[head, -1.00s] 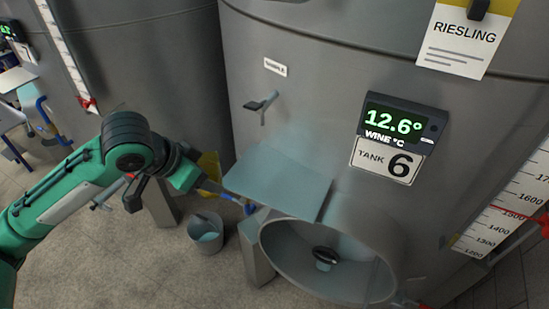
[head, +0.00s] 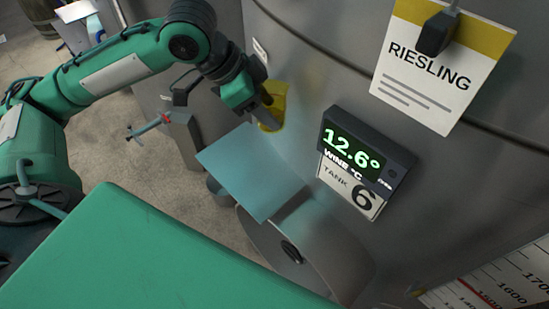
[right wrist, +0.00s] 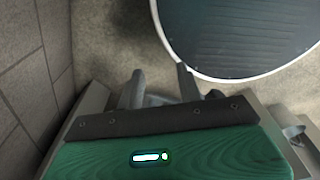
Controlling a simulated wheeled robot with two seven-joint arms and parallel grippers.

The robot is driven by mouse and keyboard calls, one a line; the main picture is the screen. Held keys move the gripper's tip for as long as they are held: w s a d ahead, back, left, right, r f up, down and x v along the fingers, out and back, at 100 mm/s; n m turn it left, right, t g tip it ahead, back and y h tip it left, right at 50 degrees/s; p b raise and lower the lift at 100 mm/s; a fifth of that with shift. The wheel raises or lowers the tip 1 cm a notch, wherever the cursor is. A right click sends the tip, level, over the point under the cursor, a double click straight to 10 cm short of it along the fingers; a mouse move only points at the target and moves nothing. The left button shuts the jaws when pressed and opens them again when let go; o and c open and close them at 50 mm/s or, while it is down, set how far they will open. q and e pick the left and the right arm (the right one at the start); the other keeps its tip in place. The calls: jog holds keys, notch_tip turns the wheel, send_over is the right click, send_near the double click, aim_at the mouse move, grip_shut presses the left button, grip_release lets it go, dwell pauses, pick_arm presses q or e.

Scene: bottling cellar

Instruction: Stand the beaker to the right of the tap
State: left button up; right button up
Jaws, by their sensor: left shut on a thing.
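My left gripper (head: 268,114) is shut on the yellow beaker (head: 279,92) and holds it against or close in front of the tank wall, above the blue-grey shelf. Part of the beaker is hidden by the gripper; it looks roughly upright. The tap is not visible now; my left gripper and forearm cover the wall below the small white label (head: 260,51). My right gripper (right wrist: 160,72) shows in the right wrist view, with its fingers apart and only floor between them.
The flat shelf (head: 250,172) juts out over the tank's round hatch (head: 310,250). A bucket (head: 218,190) stands on the floor below. A temperature display (head: 358,150) and a Riesling sign (head: 440,65) are on the tank. A grey post (head: 183,135) stands left of the shelf.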

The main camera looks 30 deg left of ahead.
pick_arm(q)
jog(key=f+p, duration=0.1)
jog(key=f, duration=0.3)
jog(key=f+p, duration=0.1)
jog(key=f, duration=0.4)
jog(key=f+p, duration=0.1)
jog(key=f, duration=0.4)
jog(key=shift+s+a+f, duration=0.1)
jog(key=shift+s+a, duration=0.1)
jog(key=shift+a, duration=0.05)
notch_tip(320, 180, down, 4)
jog(key=shift+f+p, duration=0.1)
jog(key=shift+p, duration=0.45)
jog(key=shift+f, duration=0.1)
jog(key=o, duration=0.9)
jog(key=shift+o, duration=1)
jog(key=shift+s+a+r, duration=0.1)
jog(key=shift+a+r, duration=0.15)
jog(key=shift+r, duration=0.15)
jog(key=b+v, duration=0.3)
jog(key=v, duration=0.8)
jog(key=shift+s, duration=0.15)
